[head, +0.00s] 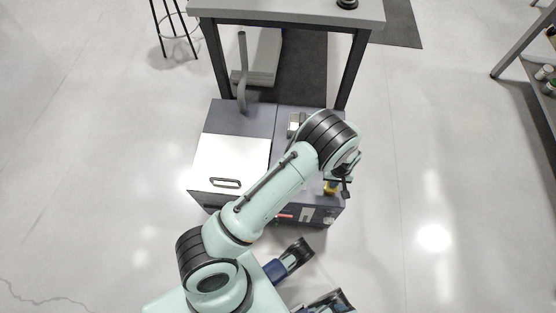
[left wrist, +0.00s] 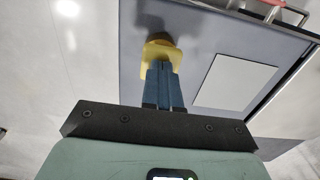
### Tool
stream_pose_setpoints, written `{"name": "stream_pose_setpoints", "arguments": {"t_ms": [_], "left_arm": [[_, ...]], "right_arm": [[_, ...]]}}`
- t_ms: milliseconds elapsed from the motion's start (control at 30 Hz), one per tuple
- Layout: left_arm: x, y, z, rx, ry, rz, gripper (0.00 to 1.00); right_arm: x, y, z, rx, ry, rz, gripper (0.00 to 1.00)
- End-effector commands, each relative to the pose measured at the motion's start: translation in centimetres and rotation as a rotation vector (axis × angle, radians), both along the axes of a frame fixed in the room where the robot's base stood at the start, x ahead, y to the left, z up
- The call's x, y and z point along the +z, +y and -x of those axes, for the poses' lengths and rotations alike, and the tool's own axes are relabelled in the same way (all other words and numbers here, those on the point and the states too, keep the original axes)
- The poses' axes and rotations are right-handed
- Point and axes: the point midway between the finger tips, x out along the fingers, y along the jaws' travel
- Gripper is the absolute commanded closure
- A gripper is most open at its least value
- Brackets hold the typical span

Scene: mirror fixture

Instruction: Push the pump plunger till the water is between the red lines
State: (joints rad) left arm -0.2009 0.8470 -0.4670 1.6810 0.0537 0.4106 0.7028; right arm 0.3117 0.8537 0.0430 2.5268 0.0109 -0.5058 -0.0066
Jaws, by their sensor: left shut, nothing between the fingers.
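My left gripper (head: 345,186) is over the right part of a low grey cabinet unit. In the left wrist view its blue fingers (left wrist: 162,88) are shut together. Their tips are at a yellow knob-like part (left wrist: 158,52), which also shows in the head view (head: 329,188); I cannot tell whether they touch it. It may be the pump plunger. A small red part (head: 285,216) is on the unit's front edge. I cannot make out a water level or a pair of red lines. My arm hides much of the unit's right part.
The grey unit (head: 228,117) has a white panel with a dark handle (head: 225,183) on its left part and an upright grey pipe (head: 242,70) behind. A table (head: 290,10) stands beyond it. A stool (head: 174,30) is at the upper left.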

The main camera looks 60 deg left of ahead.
Motion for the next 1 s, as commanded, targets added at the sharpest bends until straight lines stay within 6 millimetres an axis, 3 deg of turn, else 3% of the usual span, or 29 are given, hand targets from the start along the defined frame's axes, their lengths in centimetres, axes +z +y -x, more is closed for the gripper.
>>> {"name": "stream_pose_setpoints", "arguments": {"t_ms": [33,167,1000], "left_arm": [[0.0,0.0,0.1,0.0,0.003,0.0,1.0],[0.8,0.0,0.1,0.0,0.003,0.0,1.0],[6.7,0.0,0.0,0.0,-0.001,-0.001,1.0]], "right_arm": [[-1.8,-1.4,-2.7,-0.046,-0.04,0.039,0.57],[-1.5,-1.3,-2.4,-0.042,-0.031,0.036,0.57],[3.7,1.0,2.0,0.023,0.09,-0.027,0.57]]}}
